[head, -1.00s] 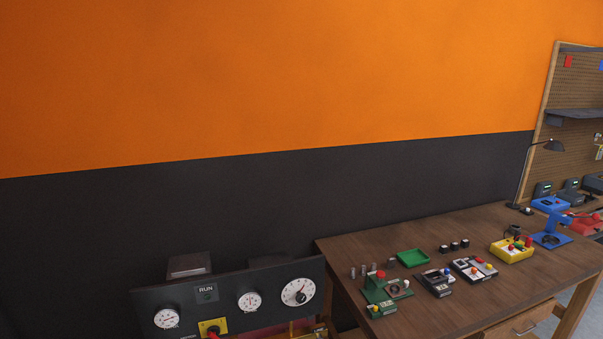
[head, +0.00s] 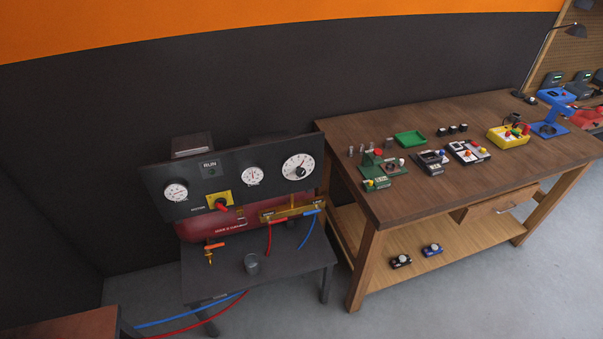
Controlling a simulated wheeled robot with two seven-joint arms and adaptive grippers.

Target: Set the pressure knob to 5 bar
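A dark control panel (head: 155,190) stands on a low dark table at centre left. It carries a left white dial (head: 176,192), a middle white dial (head: 252,176) and a larger right white dial (head: 298,167). A red switch handle (head: 220,204) sits on a yellow plate between the left and middle dials. A small RUN sign (head: 209,164) is at the top. Neither of my grippers is in view.
A red tank (head: 200,228) sits behind and below the panel, with red and blue hoses and a cup (head: 251,263) on the low table (head: 290,266). A wooden workbench (head: 400,205) with several small devices stands to the right. Grey floor is clear in front of it.

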